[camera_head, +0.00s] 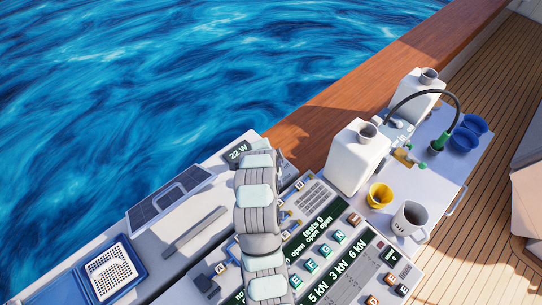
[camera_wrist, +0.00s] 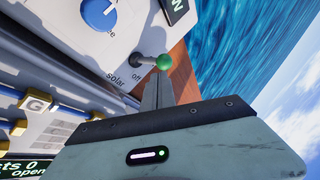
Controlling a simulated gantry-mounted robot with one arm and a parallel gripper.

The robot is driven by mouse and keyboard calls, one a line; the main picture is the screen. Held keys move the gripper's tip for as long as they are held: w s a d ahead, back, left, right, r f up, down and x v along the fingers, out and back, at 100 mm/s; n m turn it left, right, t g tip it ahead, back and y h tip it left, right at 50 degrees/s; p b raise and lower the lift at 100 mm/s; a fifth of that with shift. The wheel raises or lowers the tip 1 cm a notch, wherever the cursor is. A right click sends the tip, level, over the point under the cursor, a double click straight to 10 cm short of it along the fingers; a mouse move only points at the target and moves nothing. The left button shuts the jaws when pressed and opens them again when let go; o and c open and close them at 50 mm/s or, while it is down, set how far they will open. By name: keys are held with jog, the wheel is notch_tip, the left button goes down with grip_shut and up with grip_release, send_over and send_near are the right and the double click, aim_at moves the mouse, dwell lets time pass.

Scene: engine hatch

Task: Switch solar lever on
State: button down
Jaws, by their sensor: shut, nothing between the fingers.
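The solar lever (camera_wrist: 163,61) shows in the wrist view as a short metal stem with a green ball knob. Its base is on a white panel face, beside the printed words "solar" and "off". The stem points right, on the side where "off" is printed. My gripper (camera_wrist: 157,80) is shut and empty, its fingertips just below the stem and knob in the picture. I cannot tell whether they touch the lever. In the head view my arm covers this part of the console, so lever and fingertips are hidden there.
A blue knob (camera_wrist: 100,12) sits near the lever on the same face. A display reading 22 W (camera_head: 238,151) is beside my arm. White canisters (camera_head: 357,157), a yellow cup (camera_head: 380,195) and a mug (camera_head: 409,221) stand to the right. A solar panel (camera_head: 170,196) lies left.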

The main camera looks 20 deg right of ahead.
jog(key=p+v, duration=0.2)
jog(key=v, duration=1.1)
jog(key=shift+a+r, duration=0.15)
jog(key=shift+a, duration=0.1)
